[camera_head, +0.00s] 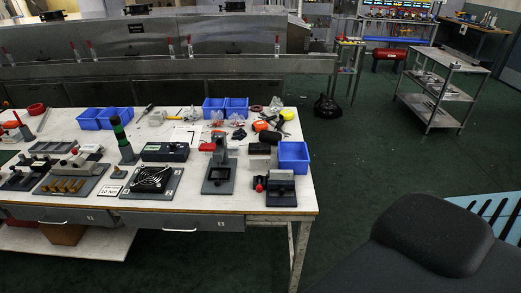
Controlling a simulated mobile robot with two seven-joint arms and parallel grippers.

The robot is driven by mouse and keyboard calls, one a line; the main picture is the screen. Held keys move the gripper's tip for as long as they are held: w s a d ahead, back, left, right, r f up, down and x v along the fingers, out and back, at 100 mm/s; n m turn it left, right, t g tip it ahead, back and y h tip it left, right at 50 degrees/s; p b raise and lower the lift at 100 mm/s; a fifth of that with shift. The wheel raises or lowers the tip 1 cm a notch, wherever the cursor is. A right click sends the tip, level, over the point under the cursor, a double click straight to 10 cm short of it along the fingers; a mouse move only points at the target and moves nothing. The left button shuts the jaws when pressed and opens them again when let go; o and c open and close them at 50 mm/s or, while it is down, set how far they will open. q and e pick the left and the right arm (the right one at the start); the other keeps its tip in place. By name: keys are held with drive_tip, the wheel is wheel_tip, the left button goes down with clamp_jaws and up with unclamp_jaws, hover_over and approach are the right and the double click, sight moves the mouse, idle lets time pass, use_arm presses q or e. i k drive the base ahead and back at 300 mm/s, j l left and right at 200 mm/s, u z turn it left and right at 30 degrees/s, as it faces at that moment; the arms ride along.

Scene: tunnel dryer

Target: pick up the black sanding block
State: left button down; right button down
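A small black block (270,137) lies on the right part of the white workbench (225,200), behind a dark grey block (260,148) and left of a blue bin. It looks like the black sanding block, but at this size I cannot be sure which of these dark blocks it is. Neither of my grippers is in view.
Blue bins (293,156) stand at the bench's right edge and back. A grey press-like fixture (219,170) and a fan unit (152,180) stand at the front. A steel cart (440,90) is at right. A dark padded shape (435,235) fills the lower right.

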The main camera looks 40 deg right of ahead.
sight(253, 148)
drive_tip(key=i+j+z, duration=0.2)
drive_tip(key=z, duration=0.15)
drive_tip(key=i+j+z, duration=0.65)
